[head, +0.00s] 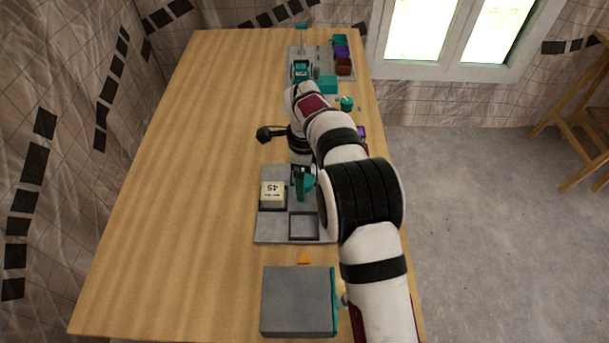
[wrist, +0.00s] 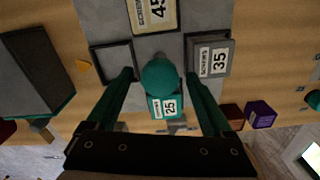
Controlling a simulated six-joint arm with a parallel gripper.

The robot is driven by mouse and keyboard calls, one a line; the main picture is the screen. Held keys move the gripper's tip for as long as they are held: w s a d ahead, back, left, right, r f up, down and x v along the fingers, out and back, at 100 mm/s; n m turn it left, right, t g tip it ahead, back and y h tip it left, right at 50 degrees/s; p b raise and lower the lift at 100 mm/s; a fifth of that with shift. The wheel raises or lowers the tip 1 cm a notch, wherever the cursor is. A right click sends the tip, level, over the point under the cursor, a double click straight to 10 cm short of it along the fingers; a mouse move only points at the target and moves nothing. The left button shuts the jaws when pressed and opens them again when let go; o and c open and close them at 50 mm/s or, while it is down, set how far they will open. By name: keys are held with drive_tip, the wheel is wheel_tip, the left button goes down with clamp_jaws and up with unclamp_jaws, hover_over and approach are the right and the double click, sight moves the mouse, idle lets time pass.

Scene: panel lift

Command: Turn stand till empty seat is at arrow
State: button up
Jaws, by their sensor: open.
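The stand is a square grey plate (head: 268,228) on the table. It carries a cream block marked 45 (head: 272,192), a grey block marked 35 (wrist: 211,60) and a teal block marked 25 (wrist: 166,106). The empty seat (head: 303,226), a dark-framed square, also shows in the wrist view (wrist: 113,60). It faces the orange arrow (head: 304,258), which lies just off the plate's near edge. A round teal knob (wrist: 160,75) stands near the plate's middle. My gripper (head: 303,181) is open above the stand, its fingers on either side of the knob with visible gaps.
A large grey box with a teal side (head: 297,300) is at the table's near end. Teal, purple and brown blocks (head: 342,52) are at the far end. A purple block (wrist: 260,114) lies right of the stand. The left of the table is clear.

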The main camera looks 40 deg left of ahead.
wheel_tip(320, 180, up, 16)
drive_tip(key=shift+f, duration=0.15)
idle(0.3)
drive_tip(key=w+d+r+n, duration=0.1)
drive_tip(key=d+r, duration=0.2)
drive_tip(key=d, duration=0.8)
drive_tip(key=w+d+r+n, duration=0.15)
drive_tip(key=d+r, duration=0.25)
drive_tip(key=d, duration=0.8)
drive_tip(key=s+d+f+n+y, duration=0.1)
drive_tip(key=s+d+f+n, duration=0.15)
drive_tip(key=s+d, duration=0.85)
drive_tip(key=s+d+f, duration=0.6)
drive_tip(key=s, duration=0.2)
drive_tip(key=shift+s+d+n+y, duration=0.2)
drive_tip(key=shift+n+y, duration=0.2)
